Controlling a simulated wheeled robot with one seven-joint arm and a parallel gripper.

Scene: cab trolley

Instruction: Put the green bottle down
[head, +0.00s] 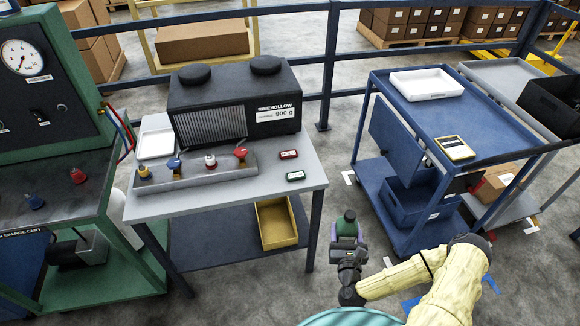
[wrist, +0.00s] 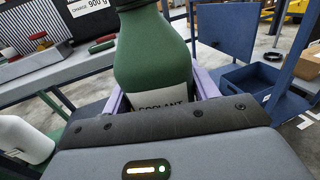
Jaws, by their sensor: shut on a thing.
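The green bottle (head: 346,226) is held upright or nearly so in my gripper (head: 347,240), above the floor between the grey bench and the blue trolley. In the wrist view the bottle (wrist: 152,60) fills the middle, with a dark cap at the top edge and a white label reading "COOLANT", partly cut off by the gripper body. The pale purple fingers of my gripper (wrist: 158,92) stand on both sides of the bottle. The bottle's lower part is hidden.
The grey bench (head: 240,208) bears a black machine (head: 235,100), a valve block, a white tray and two small boxes; its front right is clear. A green test bench (head: 95,215) stands left.

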